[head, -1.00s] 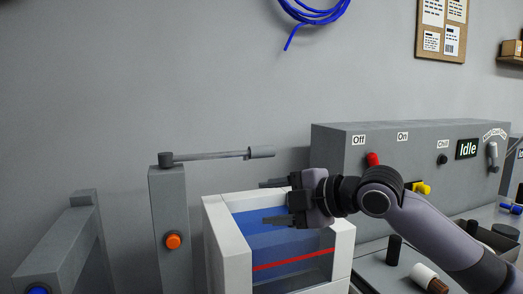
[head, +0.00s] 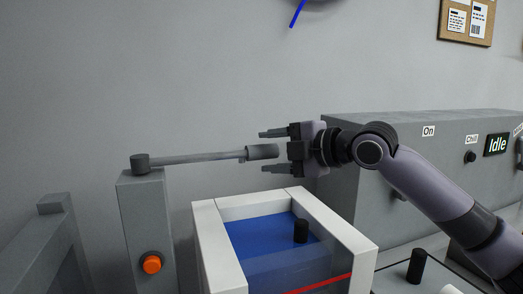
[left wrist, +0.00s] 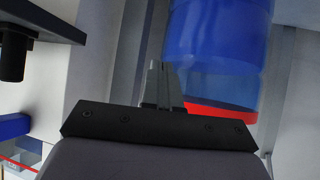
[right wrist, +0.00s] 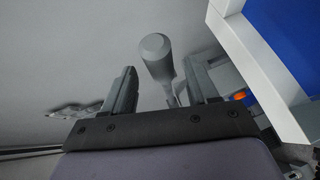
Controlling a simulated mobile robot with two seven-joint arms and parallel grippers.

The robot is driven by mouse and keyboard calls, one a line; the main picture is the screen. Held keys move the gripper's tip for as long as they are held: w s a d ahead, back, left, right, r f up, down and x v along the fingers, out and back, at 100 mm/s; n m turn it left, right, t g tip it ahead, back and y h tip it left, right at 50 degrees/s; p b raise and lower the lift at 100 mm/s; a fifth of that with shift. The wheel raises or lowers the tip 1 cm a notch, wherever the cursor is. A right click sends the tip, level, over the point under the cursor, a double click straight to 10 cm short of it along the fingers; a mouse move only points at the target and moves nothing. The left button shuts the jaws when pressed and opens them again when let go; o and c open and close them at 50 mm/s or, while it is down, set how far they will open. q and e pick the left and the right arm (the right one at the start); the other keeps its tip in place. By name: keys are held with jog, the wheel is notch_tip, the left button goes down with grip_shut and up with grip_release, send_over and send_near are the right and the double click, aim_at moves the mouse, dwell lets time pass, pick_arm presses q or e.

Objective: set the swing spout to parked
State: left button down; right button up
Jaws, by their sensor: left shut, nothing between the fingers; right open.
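A white-walled tank (head: 208,240) with blue liquid and a black peg (head: 301,231) stands below the spout. An orange button (head: 152,264) is on the post. A grey control panel (head: 420,160) reading Idle is at the right.

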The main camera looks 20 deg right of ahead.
aim_at(266, 152)
jog(key=shift+x, duration=1.65)
grip_shut()
jog(key=shift+s, duration=0.1)
